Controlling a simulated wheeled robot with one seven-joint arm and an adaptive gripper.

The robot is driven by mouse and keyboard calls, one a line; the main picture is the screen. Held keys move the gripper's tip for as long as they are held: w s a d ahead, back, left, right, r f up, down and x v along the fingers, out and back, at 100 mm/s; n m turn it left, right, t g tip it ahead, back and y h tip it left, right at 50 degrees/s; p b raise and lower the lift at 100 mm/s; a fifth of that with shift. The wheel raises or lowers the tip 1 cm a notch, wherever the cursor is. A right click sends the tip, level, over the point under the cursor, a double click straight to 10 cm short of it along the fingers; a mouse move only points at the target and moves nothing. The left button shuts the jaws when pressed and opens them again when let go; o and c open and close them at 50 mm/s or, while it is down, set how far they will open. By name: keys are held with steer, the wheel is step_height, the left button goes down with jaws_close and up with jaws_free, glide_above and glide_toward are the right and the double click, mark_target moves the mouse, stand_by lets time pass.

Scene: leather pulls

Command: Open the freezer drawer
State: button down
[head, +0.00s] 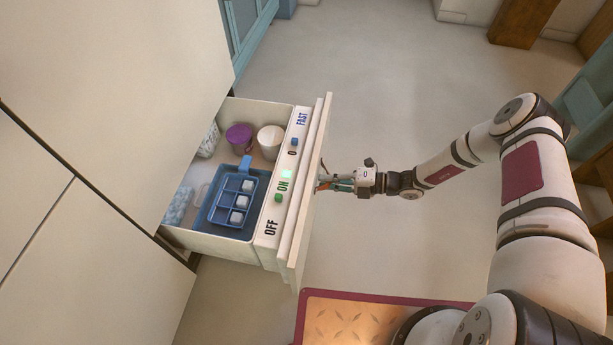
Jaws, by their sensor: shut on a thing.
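The freezer drawer (249,247) is a cream drawer, pulled well out of the cabinet, with its inside open to view. Its front panel (316,190) faces right. The panel's top rim bears a switch strip with OFF, ON, FAST and 0 marks. My gripper (324,183) is at the outer face of the front panel, about midway along it, and is shut on the drawer's pull. The pull and the fingertips are mostly hidden behind the panel edge.
The drawer holds a blue ice tray (226,215) with white cubes, a purple tub (239,137) and a white cup (270,141). Pale cabinet fronts (100,120) stand at left. Grey floor (390,90) is clear beyond my arm. A brown cabinet (522,22) stands far back.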

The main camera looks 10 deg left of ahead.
steer(key=shift+f+v, duration=0.2)
steer(key=shift+v, duration=0.75)
steer(key=shift+f+v, duration=0.15)
steer(key=shift+v, duration=0.8)
steer(key=shift+d, duration=0.1)
steer(key=shift+w, duration=0.1)
steer(key=c, duration=1.9)
jaws_free()
steer(key=v, duration=1.2)
